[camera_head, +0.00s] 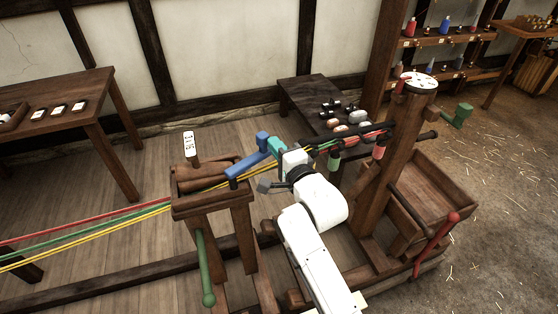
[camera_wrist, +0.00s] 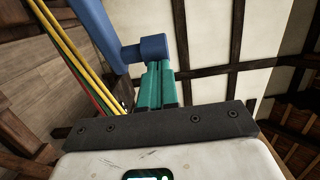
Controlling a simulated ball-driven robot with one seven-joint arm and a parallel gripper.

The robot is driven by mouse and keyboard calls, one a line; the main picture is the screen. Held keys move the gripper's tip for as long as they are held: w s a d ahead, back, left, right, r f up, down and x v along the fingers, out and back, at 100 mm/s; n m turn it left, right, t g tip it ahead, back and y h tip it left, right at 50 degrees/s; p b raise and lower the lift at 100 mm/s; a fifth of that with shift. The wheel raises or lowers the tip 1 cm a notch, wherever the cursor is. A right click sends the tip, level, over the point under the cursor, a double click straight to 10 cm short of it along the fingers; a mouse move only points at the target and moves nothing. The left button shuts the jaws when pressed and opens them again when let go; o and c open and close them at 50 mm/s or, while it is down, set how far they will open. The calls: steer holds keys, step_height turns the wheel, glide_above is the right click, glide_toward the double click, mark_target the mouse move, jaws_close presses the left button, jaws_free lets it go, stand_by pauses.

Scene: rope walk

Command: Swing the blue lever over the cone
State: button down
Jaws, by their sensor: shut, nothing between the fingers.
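The blue lever (camera_head: 246,168) is above the right end of the wooden stand, slanting from its low left end up to a thick knob at its right. In the wrist view the lever (camera_wrist: 98,30) runs from the upper left to this knob. My gripper (camera_head: 271,145) has teal fingers, shut and empty, with tips right at the knob. In the wrist view my gripper (camera_wrist: 155,68) appears against or just short of the knob; contact is unclear. A rounded brown wooden piece (camera_head: 202,172), perhaps the cone, lies in the top of the stand, partly hidden by its rim.
Red, green and yellow strands (camera_head: 120,226) stretch from the left through the stand towards the post (camera_head: 385,165). A green lever (camera_head: 205,270) hangs at the stand's front and a red lever (camera_head: 437,243) leans at right. A dark table (camera_head: 305,90) stands behind.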

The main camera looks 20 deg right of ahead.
mark_target(262, 134)
steer(key=shift+w+a+b, duration=0.2)
steer(key=shift+w+b, duration=0.25)
steer(key=shift+w, duration=0.75)
steer(key=shift+w+a+b, duration=0.2)
steer(key=shift+w+b, duration=0.2)
steer(key=shift+w, duration=0.75)
steer(key=shift+w+d+y, duration=0.1)
steer(key=shift+w+y, duration=0.05)
steer(key=shift+y, duration=0.15)
steer(key=shift+w+a+n+y, duration=0.25)
steer(key=shift+w+n+y, duration=0.25)
steer(key=shift+n+y, duration=0.25)
steer(key=shift+w+a+f+y+b, duration=0.1)
steer(key=shift+w+a+y+b, duration=0.05)
steer(key=shift+a+y+b, duration=0.15)
steer(key=w+a+n+g+y+b, duration=0.3)
steer(key=w+a+n+y+b, duration=0.1)
steer(key=b, duration=0.5)
steer(key=shift+w+a+n+y, duration=0.35)
steer(key=shift+w+a+y, duration=0.25)
steer(key=shift+y, duration=0.65)
steer(key=shift+d, duration=0.1)
